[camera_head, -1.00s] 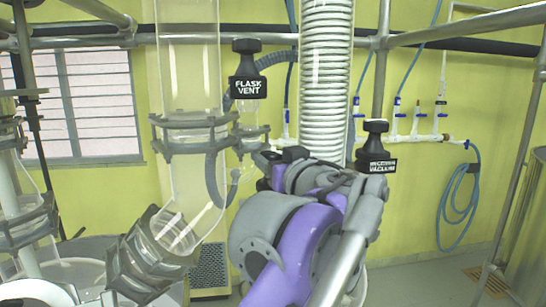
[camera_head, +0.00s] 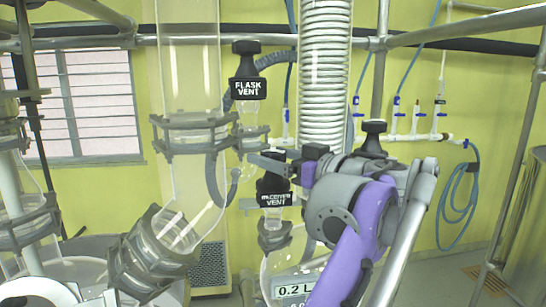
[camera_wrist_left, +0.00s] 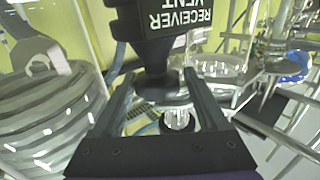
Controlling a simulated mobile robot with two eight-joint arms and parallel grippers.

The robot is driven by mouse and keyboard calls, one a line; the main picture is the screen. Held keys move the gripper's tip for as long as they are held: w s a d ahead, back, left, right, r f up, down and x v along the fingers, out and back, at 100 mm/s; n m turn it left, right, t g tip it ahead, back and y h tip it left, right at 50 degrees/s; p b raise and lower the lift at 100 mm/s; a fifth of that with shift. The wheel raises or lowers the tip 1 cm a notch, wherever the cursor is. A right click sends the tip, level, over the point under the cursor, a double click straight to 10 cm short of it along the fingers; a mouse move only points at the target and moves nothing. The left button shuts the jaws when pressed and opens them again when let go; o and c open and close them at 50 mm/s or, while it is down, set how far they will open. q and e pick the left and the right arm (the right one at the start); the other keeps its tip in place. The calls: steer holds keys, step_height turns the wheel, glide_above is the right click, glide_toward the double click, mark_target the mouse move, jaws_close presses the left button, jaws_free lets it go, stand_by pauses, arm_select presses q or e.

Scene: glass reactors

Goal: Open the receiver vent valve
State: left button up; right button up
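The receiver vent valve (camera_head: 274,197) is a black knob with a white label on the glass receiver, left of my left arm in the head view. In the left wrist view the knob (camera_wrist_left: 162,25) fills the top middle, its label upside down. My left gripper (camera_wrist_left: 160,82) is open, its two fingers on either side of the narrow part below the knob, with gaps visible. In the head view the left gripper (camera_head: 268,163) reaches in from the right at the height of the knob's top. My right gripper is not in view.
The flask vent valve (camera_head: 247,83) stands above and left of the receiver vent. Another black knob (camera_head: 373,138) shows behind my arm. A glass column (camera_head: 190,80) and a coiled condenser (camera_head: 324,80) stand close by. Metal rails (camera_head: 460,31) cross the frame.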

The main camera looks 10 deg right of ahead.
mark_target(283, 160)
arm_select(q)
steer(key=shift+d, duration=0.15)
steer(key=shift+s+d, duration=0.25)
steer(key=shift+v, duration=3.55)
steer(key=shift+f, duration=0.1)
